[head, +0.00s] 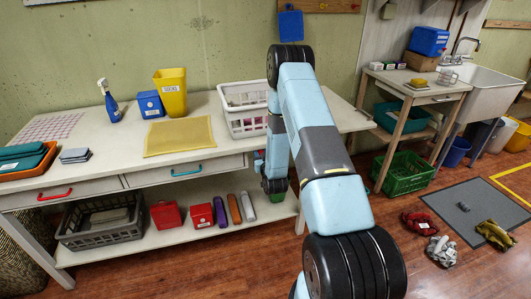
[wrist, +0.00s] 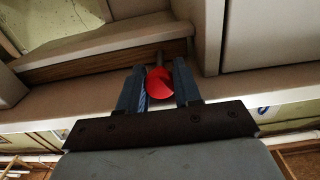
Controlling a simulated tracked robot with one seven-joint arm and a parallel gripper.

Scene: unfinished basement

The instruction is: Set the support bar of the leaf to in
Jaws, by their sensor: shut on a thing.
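The pale leaf (head: 345,112) sticks out level at the right end of the workbench, partly behind my arm. In the wrist view the support bar (wrist: 159,57) shows as a short dark rod coming out beside a brown wooden rail, with a round red knob (wrist: 158,88) on its end. My gripper (wrist: 160,82) has its two dark fingers on either side of the red knob and is shut on it. In the head view my arm hides the bar, the knob and the gripper's fingers. How far the bar sticks out is hard to tell.
The workbench (head: 110,165) holds a white basket (head: 242,122), a yellow bin (head: 172,92) and a spray bottle (head: 109,102). Its lower shelf holds a grey crate (head: 100,235) and red boxes. A side table (head: 415,90) and green crate (head: 405,175) stand right. Cloths lie on the floor.

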